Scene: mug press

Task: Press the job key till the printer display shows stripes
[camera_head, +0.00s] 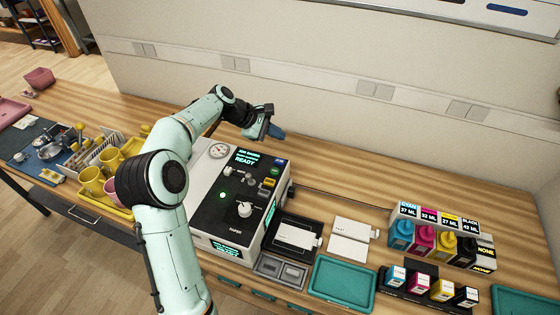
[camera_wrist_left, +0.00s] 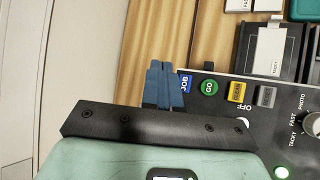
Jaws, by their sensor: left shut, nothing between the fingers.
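The printer (camera_head: 216,200) stands on the bench with a dark sloped control panel. Its display (camera_head: 245,158) shows green text with the word READY; I see no stripes on it. The blue job key (camera_head: 280,161) is at the panel's far right corner. In the left wrist view the job key (camera_wrist_left: 186,84) shows right beside the fingers, partly covered by them. My left gripper (camera_head: 275,133) has blue fingers, closed together and empty, just beyond the panel's back edge. Its fingertips (camera_wrist_left: 160,66) lie past the key over the wood; I cannot tell their height. My right gripper is out of view.
A green GO key (camera_wrist_left: 209,87), a yellow CLEAN key (camera_wrist_left: 237,92) and a grey key (camera_wrist_left: 266,97) sit in line with the job key. A dial (camera_head: 244,209) is lower on the panel. Ink bottles (camera_head: 424,240) stand right; yellow mugs (camera_head: 92,181) stand left.

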